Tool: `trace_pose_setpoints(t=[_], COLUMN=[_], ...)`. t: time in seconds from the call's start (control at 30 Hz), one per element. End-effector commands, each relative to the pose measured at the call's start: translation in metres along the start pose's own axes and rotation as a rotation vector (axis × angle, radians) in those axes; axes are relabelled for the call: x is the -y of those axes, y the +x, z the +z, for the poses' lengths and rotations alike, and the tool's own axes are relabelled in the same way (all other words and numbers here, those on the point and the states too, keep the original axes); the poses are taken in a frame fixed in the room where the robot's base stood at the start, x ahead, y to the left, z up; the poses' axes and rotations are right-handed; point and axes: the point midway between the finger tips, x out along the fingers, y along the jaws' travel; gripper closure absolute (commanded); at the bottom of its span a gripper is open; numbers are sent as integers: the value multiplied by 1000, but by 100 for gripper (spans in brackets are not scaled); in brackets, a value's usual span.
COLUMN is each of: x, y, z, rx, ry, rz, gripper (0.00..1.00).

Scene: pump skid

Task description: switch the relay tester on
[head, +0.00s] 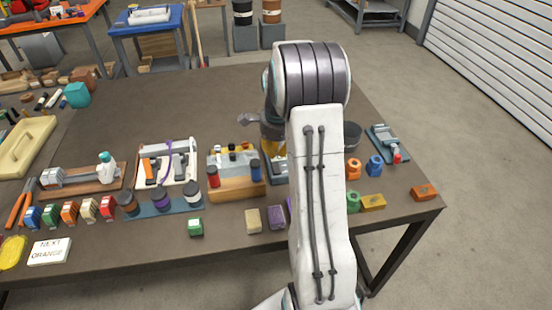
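I cannot clearly make out which object is the relay tester. A grey device with a yellow part (281,176) stands on the table just left of my arm and is mostly hidden behind it. A second grey-blue device with a red end (385,141) sits at the right of the table. My gripper (257,121) is over the middle of the table, above and behind the partly hidden device. One grey finger points left; the rest is hidden by my arm, so its opening does not show. No switch can be made out.
A wooden block with red and blue cylinders (236,188) stands left of my arm. A dark cup (352,136), orange and blue rings and coloured blocks lie to the right. The back of the brown table (180,95) is clear.

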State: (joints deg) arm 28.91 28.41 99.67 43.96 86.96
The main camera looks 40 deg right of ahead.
Motion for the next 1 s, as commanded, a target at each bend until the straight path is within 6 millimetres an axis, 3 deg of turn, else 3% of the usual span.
trace_pose_setpoints(t=[0.1, 0.4, 1.0], x=[-1, 0, 0], y=[18, 45, 58], z=[0, 0, 0], rx=[0, 0, 0], ry=[-1, -1, -1], rz=[6, 3, 0], gripper=[100, 100, 100])
